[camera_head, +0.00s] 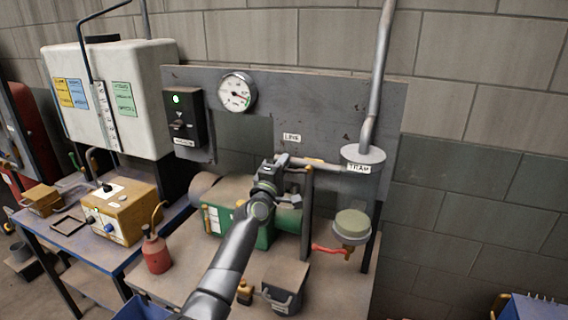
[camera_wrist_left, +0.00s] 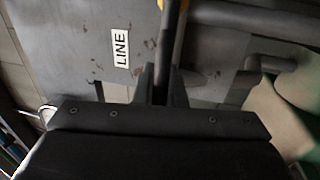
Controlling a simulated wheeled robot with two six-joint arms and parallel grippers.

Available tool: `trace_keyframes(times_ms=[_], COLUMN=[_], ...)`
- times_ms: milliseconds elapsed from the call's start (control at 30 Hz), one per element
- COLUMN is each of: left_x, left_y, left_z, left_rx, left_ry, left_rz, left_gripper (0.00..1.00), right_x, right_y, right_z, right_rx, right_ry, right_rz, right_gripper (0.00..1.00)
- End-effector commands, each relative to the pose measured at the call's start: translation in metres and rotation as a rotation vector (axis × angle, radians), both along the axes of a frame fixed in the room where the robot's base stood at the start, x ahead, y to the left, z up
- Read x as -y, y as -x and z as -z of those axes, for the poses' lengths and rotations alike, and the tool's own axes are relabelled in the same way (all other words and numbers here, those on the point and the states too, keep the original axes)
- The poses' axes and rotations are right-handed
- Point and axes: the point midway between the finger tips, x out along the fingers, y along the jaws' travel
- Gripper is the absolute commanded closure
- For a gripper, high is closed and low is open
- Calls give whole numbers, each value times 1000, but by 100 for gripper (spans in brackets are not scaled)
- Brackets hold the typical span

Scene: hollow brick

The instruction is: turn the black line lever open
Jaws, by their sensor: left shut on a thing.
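My left gripper (camera_head: 276,166) is at the pipework in front of the grey panel, below and left of the LINE label (camera_head: 292,137). In the left wrist view its two fingertips (camera_wrist_left: 160,84) are shut on a dark bar, the black line lever (camera_wrist_left: 172,42), which runs up between them. The LINE label (camera_wrist_left: 121,48) shows just left of the fingers there. In the head view the gripper hides most of the lever, so its angle is hard to tell. My right gripper is not in view.
A pipe leads right to the trap (camera_head: 362,157). Below it hangs a bowl (camera_head: 351,225) with a red handle (camera_head: 328,249). A gauge (camera_head: 237,92) and a black switch box (camera_head: 184,117) are on the panel. A red oil can (camera_head: 156,252) stands on the bench left of my arm.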

Motion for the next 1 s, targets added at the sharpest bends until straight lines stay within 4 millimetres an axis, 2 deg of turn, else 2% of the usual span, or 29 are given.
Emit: trace_keyframes(times_ms=[300, 333, 500, 833, 1000], left_x=[-2, -2, -1, -1, -5], left_y=[0, 0, 0, 2, 14], left_z=[-2, -2, -1, 1, 2], left_rx=[5, 5, 2, -1, -2], left_ry=[2, 2, 1, 0, 2], left_rz=[-4, -4, -3, -1, -1], left_gripper=[100, 88, 68, 68, 68], right_x=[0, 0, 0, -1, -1], right_y=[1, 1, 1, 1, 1], right_z=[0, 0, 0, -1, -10], right_rx=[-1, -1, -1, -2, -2], right_ry=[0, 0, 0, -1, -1], right_rz=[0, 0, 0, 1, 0], right_gripper=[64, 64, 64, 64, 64])
